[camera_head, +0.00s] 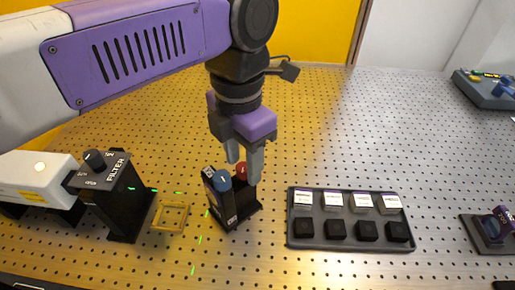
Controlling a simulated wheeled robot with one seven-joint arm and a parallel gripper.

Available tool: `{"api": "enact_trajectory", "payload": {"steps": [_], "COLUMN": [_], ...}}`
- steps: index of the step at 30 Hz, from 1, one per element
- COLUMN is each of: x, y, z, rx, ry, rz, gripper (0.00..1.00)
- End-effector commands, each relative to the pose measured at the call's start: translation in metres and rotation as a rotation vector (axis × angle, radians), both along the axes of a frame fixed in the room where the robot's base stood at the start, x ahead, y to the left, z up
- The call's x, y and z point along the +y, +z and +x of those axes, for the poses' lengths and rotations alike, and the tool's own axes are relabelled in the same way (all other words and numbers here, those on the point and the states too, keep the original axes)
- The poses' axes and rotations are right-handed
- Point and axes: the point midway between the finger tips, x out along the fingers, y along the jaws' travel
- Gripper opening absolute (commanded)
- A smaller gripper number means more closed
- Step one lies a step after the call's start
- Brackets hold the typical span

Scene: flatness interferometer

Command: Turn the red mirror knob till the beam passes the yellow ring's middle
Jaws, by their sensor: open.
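The red mirror knob (241,169) sits on top of the black mirror mount (228,207), beside a blue knob (222,180). My gripper (243,170) is open and points down at the mount, with its fingertips around or just beside the red knob. One finger partly hides the knob, and I cannot tell whether they touch. The yellow ring, a square frame (172,215), stands left of the mount. Green beam dashes (180,193) run by the frame's top edge, and more green dashes (198,240) lie between the frame and the mount.
A black filter box (122,197) and a white laser housing (38,172) stand at left. A dark tray (346,246) with several labelled pieces lies right of the mount. A small purple-topped part (492,230) is at far right. The perforated board behind the tray is clear.

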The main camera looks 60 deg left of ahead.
Motion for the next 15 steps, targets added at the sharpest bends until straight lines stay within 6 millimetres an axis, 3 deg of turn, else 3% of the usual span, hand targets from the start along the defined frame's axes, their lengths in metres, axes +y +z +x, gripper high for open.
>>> {"api": "enact_trajectory", "payload": {"steps": [6,13,15], "x": [0.0000,-0.0001,-0.0002], "y": [-0.0004,-0.0001,-0.0001], "z": [0.0000,0.0000,0.0000], "rx": [0.000,0.000,0.000], "ry": [0.000,0.000,0.000], "rz": [0.000,0.000,0.000], "gripper": [0.47,0.02,0.00]}}
